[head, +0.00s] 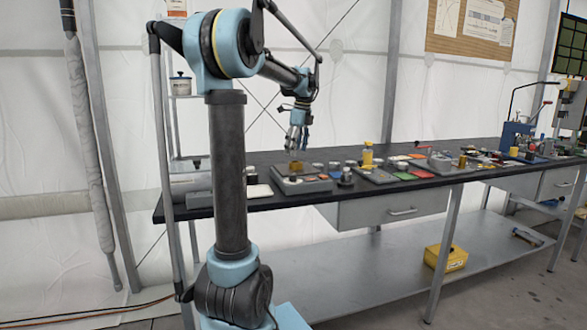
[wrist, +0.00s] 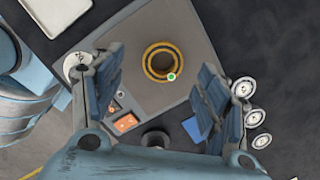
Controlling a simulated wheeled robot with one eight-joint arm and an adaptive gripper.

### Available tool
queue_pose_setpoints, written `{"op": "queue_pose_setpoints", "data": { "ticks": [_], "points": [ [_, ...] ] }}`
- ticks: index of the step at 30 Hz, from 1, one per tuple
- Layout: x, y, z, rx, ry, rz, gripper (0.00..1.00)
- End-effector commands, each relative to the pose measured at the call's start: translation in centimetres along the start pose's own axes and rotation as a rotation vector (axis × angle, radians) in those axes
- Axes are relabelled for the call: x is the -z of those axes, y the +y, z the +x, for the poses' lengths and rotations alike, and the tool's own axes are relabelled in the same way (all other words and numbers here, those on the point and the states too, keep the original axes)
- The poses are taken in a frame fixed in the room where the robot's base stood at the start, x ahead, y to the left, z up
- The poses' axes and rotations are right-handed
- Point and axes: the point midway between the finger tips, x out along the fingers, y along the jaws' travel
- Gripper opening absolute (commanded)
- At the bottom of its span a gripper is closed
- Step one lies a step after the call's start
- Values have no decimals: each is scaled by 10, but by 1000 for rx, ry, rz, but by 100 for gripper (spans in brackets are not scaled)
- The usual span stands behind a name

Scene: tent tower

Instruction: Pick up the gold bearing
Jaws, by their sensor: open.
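The gold bearing (wrist: 150,68) is a ring with a dark centre, lying on a flat grey plate (wrist: 185,30) in the wrist view. A small green dot shows at its lower right edge. In the head view the bearing (head: 296,166) is a small gold thing on a grey block at the bench's left part. My gripper (head: 297,144) points down above it, apart from it. In the wrist view my gripper (wrist: 159,66) has its two fingers spread wide, one on each side of the bearing, with nothing between them held.
In the wrist view, several round silver pieces (wrist: 247,87) stand right of the plate, and an orange square (wrist: 125,123) lies on it. In the head view, a yellow-topped part (head: 368,156) and coloured trays (head: 404,176) stand to the right on the dark bench (head: 262,203).

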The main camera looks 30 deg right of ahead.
Motion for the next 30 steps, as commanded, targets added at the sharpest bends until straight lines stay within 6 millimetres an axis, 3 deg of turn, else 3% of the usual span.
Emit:
{"op": "queue_pose_setpoints", "data": {
  "ticks": [12, 21, 22, 28, 30],
  "points": [
    [4, -6, 46, 0, 0, -1, 68],
    [4, -5, 52, 0, 0, -2, 68],
    [4, -5, 51, 0, 0, -2, 66],
    [3, -5, 51, 0, 0, -3, 22],
    [3, -5, 51, 0, 0, -3, 22]
  ]
}}
